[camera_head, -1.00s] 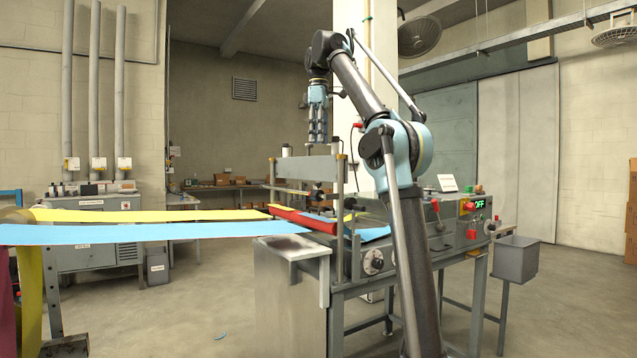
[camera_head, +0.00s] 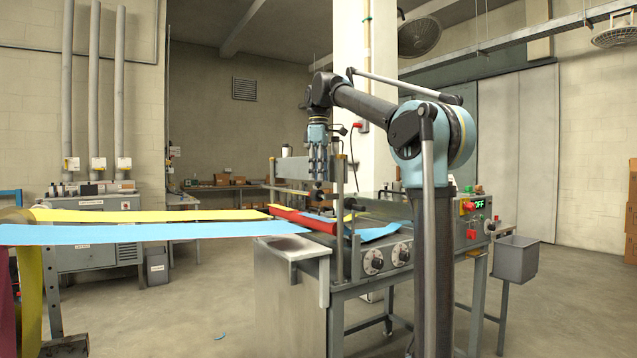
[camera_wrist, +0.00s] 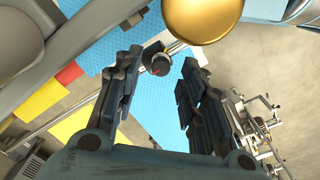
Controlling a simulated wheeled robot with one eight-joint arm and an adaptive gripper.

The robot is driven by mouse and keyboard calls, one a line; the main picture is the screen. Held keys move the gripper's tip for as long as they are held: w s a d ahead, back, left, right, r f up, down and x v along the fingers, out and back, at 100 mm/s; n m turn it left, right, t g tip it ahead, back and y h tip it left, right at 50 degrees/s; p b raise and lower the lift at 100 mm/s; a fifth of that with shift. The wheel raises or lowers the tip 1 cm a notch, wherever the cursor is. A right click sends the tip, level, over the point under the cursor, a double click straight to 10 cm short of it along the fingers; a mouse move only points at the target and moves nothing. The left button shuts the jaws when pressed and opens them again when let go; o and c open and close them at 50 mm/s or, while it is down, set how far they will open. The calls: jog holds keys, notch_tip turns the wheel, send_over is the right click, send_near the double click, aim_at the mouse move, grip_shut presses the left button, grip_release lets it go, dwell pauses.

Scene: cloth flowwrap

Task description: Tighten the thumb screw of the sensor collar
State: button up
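A dark round knob (camera_wrist: 158,62) with a small red mark, which looks like the thumb screw, sits on a thin metal rod (camera_wrist: 90,95) in the wrist view. The collar itself is hard to make out there. My gripper (camera_wrist: 161,58) is open, with one finger on each side of the knob and gaps between them; I cannot tell how deep the fingers reach. In the head view my gripper (camera_head: 318,172) points down over the machine, just above a small dark fitting (camera_head: 319,196) that looks like the same collar and screw.
A metal crossbar (camera_head: 300,174) and post (camera_head: 340,220) stand close to my gripper. A gold rounded thing (camera_wrist: 202,15) is near the wrist camera.

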jog(key=shift+f, duration=1)
jog(key=shift+c, duration=0.6)
grip_shut()
